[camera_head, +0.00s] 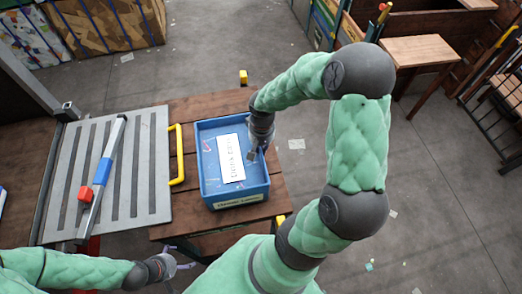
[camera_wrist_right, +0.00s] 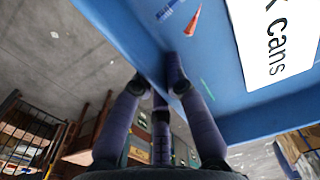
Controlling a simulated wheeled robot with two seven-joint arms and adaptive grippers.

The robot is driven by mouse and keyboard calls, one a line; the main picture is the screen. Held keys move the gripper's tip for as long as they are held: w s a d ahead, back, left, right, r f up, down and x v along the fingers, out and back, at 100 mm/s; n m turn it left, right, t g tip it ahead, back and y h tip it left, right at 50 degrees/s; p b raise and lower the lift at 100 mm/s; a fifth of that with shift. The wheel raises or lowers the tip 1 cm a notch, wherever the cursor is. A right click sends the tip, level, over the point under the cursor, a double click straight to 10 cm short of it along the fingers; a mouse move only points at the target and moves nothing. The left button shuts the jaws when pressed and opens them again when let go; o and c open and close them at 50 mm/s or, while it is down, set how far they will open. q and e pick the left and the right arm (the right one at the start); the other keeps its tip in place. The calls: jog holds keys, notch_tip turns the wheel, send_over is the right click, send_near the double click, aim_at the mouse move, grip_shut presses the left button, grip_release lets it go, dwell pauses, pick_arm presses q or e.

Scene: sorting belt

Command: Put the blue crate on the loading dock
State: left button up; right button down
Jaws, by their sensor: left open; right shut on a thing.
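The blue crate (camera_head: 233,200) is upright in the head view, over the brown wooden platform (camera_head: 165,232); I cannot tell whether it touches the boards. A white label and a few small scraps lie inside it. My right gripper (camera_head: 252,155) is shut on the crate's right wall. In the right wrist view the crate (camera_wrist_right: 140,40) fills the upper part, and the right gripper's fingers (camera_wrist_right: 165,85) close around its rim. My left gripper (camera_head: 184,258) is open and empty, below and left of the crate. I cannot tell which surface is the loading dock.
A grey slatted panel (camera_head: 150,190) lies left of the crate, with a bar bearing blue and red blocks (camera_head: 102,172). A yellow rail (camera_head: 178,155) stands between panel and crate. A wooden table (camera_head: 418,50) is at upper right. The floor right of my right arm is mostly clear.

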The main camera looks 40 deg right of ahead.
jog(key=shift+f, duration=1)
jog(key=c, duration=1.3)
grip_release()
jog(key=shift+o, duration=0.2)
notch_tip(320, 180, up, 12)
jog(key=shift+s, duration=0.1)
